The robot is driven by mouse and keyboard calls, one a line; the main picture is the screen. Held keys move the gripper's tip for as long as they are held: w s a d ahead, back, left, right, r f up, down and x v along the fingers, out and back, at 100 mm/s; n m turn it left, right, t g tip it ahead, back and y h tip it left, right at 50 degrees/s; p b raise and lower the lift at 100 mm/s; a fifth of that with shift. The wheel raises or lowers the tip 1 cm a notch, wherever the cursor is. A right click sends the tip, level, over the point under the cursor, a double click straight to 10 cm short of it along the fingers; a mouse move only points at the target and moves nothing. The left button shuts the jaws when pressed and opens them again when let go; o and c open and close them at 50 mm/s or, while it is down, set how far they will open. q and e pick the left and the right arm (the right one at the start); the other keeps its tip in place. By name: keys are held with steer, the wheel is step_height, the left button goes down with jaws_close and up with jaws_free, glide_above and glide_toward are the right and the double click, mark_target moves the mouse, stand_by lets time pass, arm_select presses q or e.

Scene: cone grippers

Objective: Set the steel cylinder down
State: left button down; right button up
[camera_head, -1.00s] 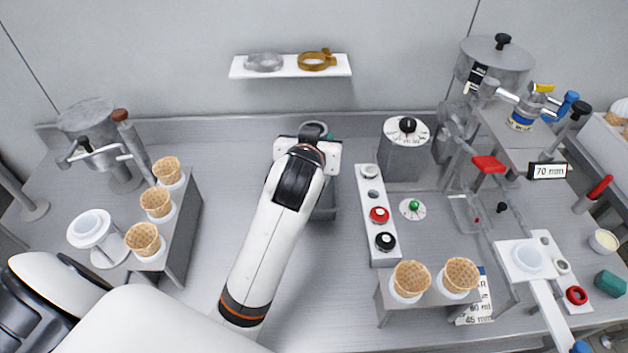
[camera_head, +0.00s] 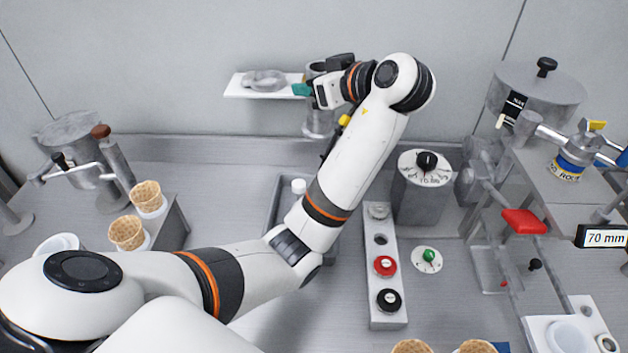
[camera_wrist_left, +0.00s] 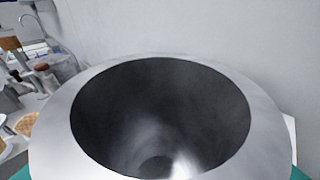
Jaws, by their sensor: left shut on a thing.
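The steel cylinder (camera_head: 318,124) is upright in my left gripper (camera_head: 308,91), close to the back wall, in front of the right part of the white wall shelf (camera_head: 236,90) in the head view. A teal finger pad shows at its side. My gripper and wrist hide its middle. In the left wrist view the cylinder (camera_wrist_left: 270,118) fills the picture, with its wide rim and dark hollow inside facing the camera. I cannot tell whether its bottom touches anything. My right gripper is not in view.
A grey ring (camera_head: 264,78) lies on the shelf. A grey tray (camera_head: 276,205) is on the counter below my left arm. A button panel (camera_head: 382,285) and a dial box (camera_head: 424,195) stand right of it. Cone holders are at the left.

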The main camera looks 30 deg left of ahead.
arm_select(q)
step_height(320, 180, down, 22)
steer(key=shift+r+p, duration=0.15)
steer(key=shift+p, duration=0.9)
steer(key=shift+w+f, duration=0.1)
steer(key=shift+f, duration=0.2)
steer(key=shift+f, duration=0.1)
steer(key=c, duration=1)
jaws_free()
steer(key=shift+c, duration=0.2)
